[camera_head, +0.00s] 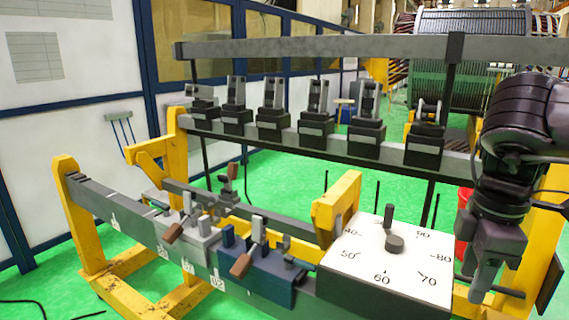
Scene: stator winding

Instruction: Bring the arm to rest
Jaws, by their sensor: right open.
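My right arm (518,150) hangs down at the right edge, dark grey and black. Its gripper (487,280) points downward, open, with nothing seen between its fingers. It is right of the white dial block (360,270), which bears numbers and a dark knob, and appears apart from it. My left arm and gripper are not in view.
A yellow-framed bench carries a long grey rail (135,222), a grey clamp block (190,238) and a blue clamp block (262,268). Several black clamps (275,120) line the raised rear rail. A red bucket (464,226) stands behind my gripper. Green floor (290,172) shows beyond.

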